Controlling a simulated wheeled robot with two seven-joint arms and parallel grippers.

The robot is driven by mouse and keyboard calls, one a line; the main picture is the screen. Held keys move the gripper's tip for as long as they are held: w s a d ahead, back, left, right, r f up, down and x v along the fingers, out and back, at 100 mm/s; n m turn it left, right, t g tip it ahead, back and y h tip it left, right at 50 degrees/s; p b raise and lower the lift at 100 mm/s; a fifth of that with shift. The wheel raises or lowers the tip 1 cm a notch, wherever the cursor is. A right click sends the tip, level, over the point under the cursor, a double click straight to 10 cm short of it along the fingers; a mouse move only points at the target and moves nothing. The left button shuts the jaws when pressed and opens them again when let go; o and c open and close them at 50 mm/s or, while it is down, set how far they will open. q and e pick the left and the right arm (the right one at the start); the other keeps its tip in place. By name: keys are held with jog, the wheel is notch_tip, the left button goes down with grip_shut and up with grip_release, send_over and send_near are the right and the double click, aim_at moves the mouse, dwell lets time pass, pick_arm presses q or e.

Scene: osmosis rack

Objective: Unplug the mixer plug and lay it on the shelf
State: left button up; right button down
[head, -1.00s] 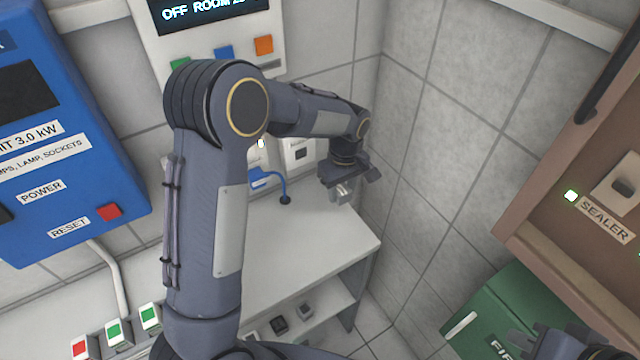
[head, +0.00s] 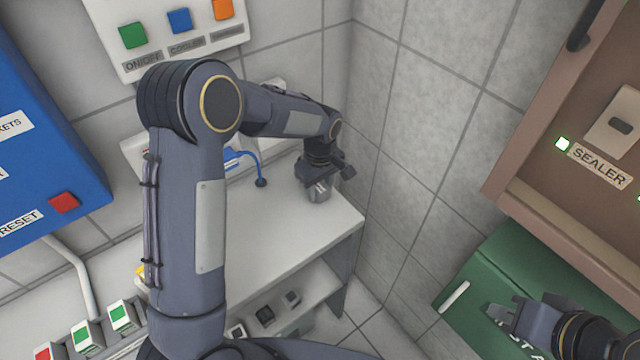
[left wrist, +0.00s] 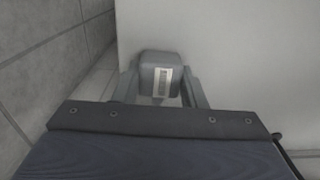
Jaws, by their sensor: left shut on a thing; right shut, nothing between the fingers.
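A grey plug (head: 318,192) with a pale label is held between the fingers of my left gripper (head: 318,184). The left wrist view shows the plug (left wrist: 160,76) between both fingers, with the pale shelf top behind it. It hangs over or on the right end of the white shelf (head: 285,235); I cannot tell whether it touches. No name is readable on it. The socket strip on the wall is largely hidden by my left arm. My right gripper (head: 497,322) is shut and empty in front of the green box at lower right.
A blue plug (head: 235,160) with a blue cord sits at the wall behind the shelf. Dark-faced blocks (head: 265,315) stand on a lower board. A brown sealer cabinet (head: 560,190) and green box (head: 480,270) stand at right. The shelf's middle is clear.

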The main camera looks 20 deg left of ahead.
pick_arm(q)
jog(key=shift+f, duration=0.1)
jog(key=o, duration=2.2)
jog(key=shift+r+p, duration=3.15)
jog(key=shift+r, duration=1.4)
